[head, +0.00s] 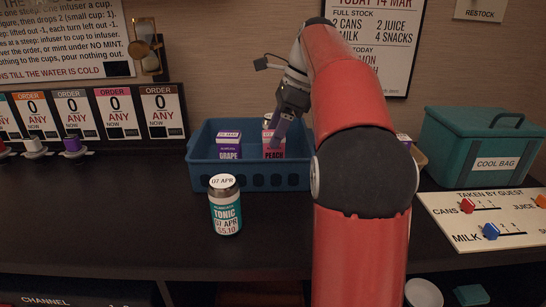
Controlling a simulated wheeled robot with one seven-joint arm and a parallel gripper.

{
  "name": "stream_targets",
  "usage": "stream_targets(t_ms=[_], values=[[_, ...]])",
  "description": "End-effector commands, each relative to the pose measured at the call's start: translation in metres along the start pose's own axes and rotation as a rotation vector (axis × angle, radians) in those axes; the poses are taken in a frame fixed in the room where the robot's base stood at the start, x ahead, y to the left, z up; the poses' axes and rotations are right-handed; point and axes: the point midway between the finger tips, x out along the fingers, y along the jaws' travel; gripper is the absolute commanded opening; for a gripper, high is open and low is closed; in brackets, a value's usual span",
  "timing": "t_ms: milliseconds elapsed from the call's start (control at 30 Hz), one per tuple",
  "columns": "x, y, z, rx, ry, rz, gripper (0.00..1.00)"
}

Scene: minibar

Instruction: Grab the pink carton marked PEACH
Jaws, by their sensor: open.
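The pink carton marked PEACH (273,154) stands upright in the blue basket (250,182) on the dark counter. The purple carton marked GRAPE (228,150) stands to its left in the same basket. My gripper (277,141) points down at the PEACH carton, with its fingers in front of the carton's upper part. It is open, but the far finger is hard to make out. I cannot tell whether the fingers touch the carton. My arm hides the right part of the basket.
A TONIC can (225,207) stands in front of the basket. A teal cool bag (482,145) and a white TAKEN BY GUEST board (500,225) lie to the right. Order cards (115,112) line the left wall. The counter's front left is clear.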

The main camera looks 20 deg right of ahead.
Motion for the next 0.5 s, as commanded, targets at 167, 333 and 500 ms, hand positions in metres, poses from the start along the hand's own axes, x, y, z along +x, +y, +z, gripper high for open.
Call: stream_targets(t_ms=[167, 333, 500], values=[[0.030, 0.002, -0.001, -0.002, 0.000, 0.003, 0.62], [0.037, 0.001, -0.001, -0.002, 0.000, 0.001, 0.62], [0.037, 0.001, 0.000, -0.002, 0.000, 0.000, 0.62]])
